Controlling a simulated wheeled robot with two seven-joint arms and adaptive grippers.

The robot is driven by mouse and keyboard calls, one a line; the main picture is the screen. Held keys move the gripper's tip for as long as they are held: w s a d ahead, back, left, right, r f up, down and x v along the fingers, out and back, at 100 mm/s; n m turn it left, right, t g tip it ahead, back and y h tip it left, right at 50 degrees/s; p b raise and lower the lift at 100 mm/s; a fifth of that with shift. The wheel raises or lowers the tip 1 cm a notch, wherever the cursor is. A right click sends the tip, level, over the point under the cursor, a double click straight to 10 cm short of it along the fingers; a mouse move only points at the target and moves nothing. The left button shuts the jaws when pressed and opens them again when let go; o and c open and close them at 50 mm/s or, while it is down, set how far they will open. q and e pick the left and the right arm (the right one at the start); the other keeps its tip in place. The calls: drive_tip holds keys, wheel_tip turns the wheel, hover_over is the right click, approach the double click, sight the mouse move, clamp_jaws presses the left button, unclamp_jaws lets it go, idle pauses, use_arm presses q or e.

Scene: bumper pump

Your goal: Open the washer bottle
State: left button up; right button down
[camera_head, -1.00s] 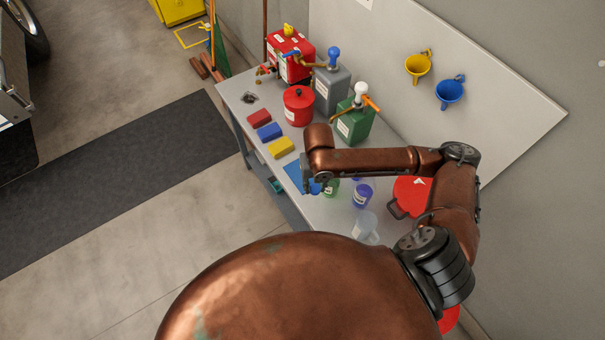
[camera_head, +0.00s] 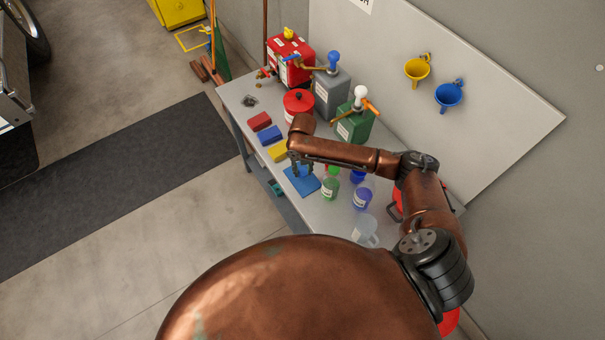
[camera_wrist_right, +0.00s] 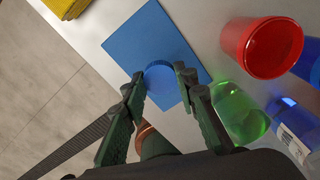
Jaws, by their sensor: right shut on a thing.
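My right gripper (camera_wrist_right: 160,83) is over a blue square mat (camera_wrist_right: 117,46) and shut on a round blue piece (camera_wrist_right: 162,82), which sits between its fingertips. I cannot tell whether this piece is a cap or touches the mat. In the head view the right gripper (camera_head: 302,168) is at the far edge of the mat (camera_head: 303,184). A clear container with green contents (camera_head: 330,189) and one with blue contents (camera_head: 362,197) stand beside the mat. Both have white labels. Which one is the washer bottle is unclear. My left gripper is not in view.
A red cup-like container (camera_wrist_right: 262,47) is close to the mat. A clear jug (camera_head: 366,231) stands nearer me. Red, blue and yellow blocks (camera_head: 278,151) lie along the bench's left edge. Several cans and a red pot (camera_head: 298,106) stand behind. Funnels (camera_head: 449,95) hang on the wall board.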

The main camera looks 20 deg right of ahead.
sight(303, 171)
drive_tip(key=shift+w+f, duration=0.1)
drive_tip(key=shift+f, duration=1.6)
drive_tip(key=shift+f, duration=0.1)
drive_tip(key=c, duration=1.5)
unclamp_jaws()
wheel_tip(303, 171, up, 12)
drive_tip(key=shift+r, duration=0.15)
drive_tip(key=shift+d, duration=0.1)
